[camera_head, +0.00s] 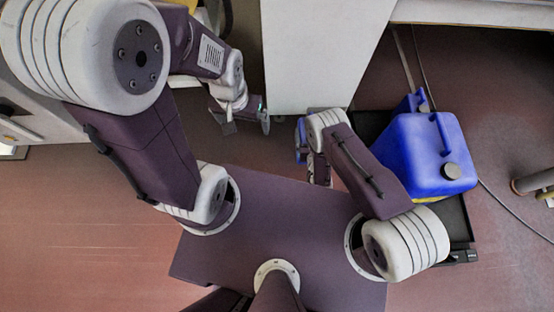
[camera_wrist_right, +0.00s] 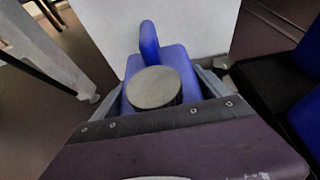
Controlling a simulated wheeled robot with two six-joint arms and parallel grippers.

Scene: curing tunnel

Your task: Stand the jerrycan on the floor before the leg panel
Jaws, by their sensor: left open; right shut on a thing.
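A blue jerrycan with a grey cap (camera_wrist_right: 155,88) and an upright blue handle sits between the fingers of my right gripper (camera_wrist_right: 162,84), which is shut on it. In the head view only a blue sliver of this jerrycan (camera_head: 300,140) shows left of my right wrist; my arm hides the rest. I cannot tell if its base touches the floor. The white leg panel (camera_head: 315,55) stands just beyond it, and fills the back of the right wrist view (camera_wrist_right: 190,30). My left gripper (camera_head: 245,118) is open and empty, left of the panel's lower edge.
A black tray (camera_head: 460,218) on the right holds a large blue jerrycan (camera_head: 420,150) with a dark cap and a smaller blue one (camera_head: 408,102) behind. A pipe end (camera_head: 530,183) and a cable lie farther right. The reddish floor (camera_head: 80,220) at left is clear.

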